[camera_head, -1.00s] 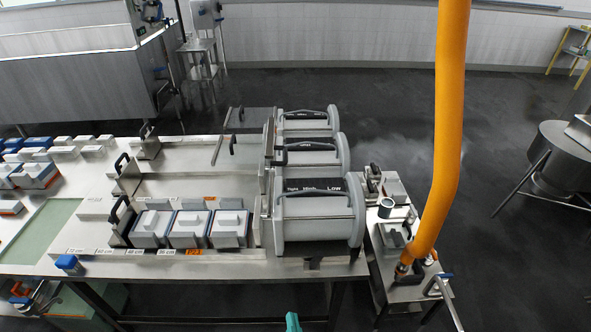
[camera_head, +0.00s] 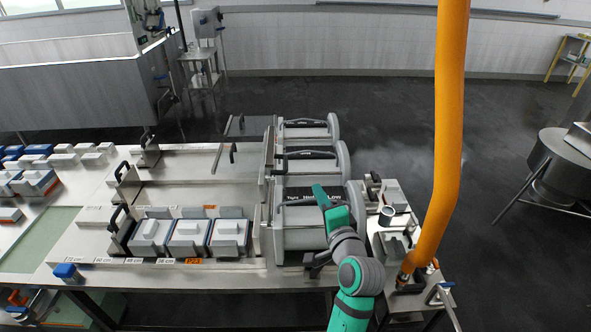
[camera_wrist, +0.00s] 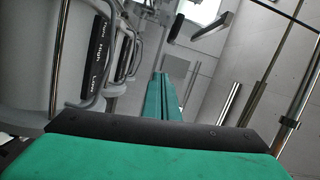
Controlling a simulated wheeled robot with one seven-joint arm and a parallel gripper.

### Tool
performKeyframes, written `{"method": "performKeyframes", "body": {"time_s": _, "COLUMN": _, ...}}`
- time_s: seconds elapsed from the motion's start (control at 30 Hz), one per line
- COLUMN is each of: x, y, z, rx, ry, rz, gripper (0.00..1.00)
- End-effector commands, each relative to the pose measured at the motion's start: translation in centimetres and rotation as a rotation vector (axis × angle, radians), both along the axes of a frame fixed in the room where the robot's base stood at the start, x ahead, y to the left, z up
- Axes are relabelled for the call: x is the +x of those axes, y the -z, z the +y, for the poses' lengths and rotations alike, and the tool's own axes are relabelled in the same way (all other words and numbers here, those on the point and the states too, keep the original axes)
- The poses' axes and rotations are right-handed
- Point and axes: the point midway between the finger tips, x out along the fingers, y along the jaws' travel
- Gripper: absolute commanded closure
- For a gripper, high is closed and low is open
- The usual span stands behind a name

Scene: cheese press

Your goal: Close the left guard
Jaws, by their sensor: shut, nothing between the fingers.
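I cannot tell for certain which part is the left guard. Upright plates with black handles stand on the steel table: one left plate handle (camera_head: 118,217) is near the front, another (camera_head: 122,171) is behind it. An upright metal frame (camera_head: 267,170) stands between the table bays and the grey press drums. The front drum (camera_head: 310,236) carries a black label strip, also seen in the wrist view (camera_wrist: 97,50). My gripper (camera_head: 319,190) is over the front drum, its green fingers shut and empty; they point forward in the wrist view (camera_wrist: 163,90).
Several blue-and-white cheese moulds (camera_head: 188,235) stand in the front bay. An orange hose (camera_head: 450,130) hangs to the right of my arm, above a side bench with a small cup (camera_head: 387,212). Metal rails (camera_wrist: 262,80) rise at right in the wrist view.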

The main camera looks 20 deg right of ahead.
Motion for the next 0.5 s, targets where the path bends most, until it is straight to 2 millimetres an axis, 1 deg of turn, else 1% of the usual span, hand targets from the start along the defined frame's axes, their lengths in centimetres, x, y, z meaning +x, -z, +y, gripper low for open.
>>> {"method": "performKeyframes", "body": {"time_s": 0.03, "x": 0.2, "y": -0.8, "z": -0.3, "rx": 0.012, "ry": -0.003, "rz": -0.008, "gripper": 1.0}}
{"method": "performKeyframes", "body": {"time_s": 0.1, "x": 0.4, "y": -1.3, "z": -0.4, "rx": 0.025, "ry": -0.009, "rz": -0.011, "gripper": 1.0}}
{"method": "performKeyframes", "body": {"time_s": 0.27, "x": 1.5, "y": -1.7, "z": -0.5, "rx": 0.032, "ry": -0.014, "rz": -0.013, "gripper": 1.0}}
{"method": "performKeyframes", "body": {"time_s": 0.37, "x": 2.9, "y": -1.6, "z": -0.5, "rx": 0.031, "ry": -0.014, "rz": -0.013, "gripper": 1.0}}
{"method": "performKeyframes", "body": {"time_s": 0.5, "x": 5.5, "y": -1.6, "z": -0.6, "rx": 0.031, "ry": -0.015, "rz": -0.014, "gripper": 1.0}}
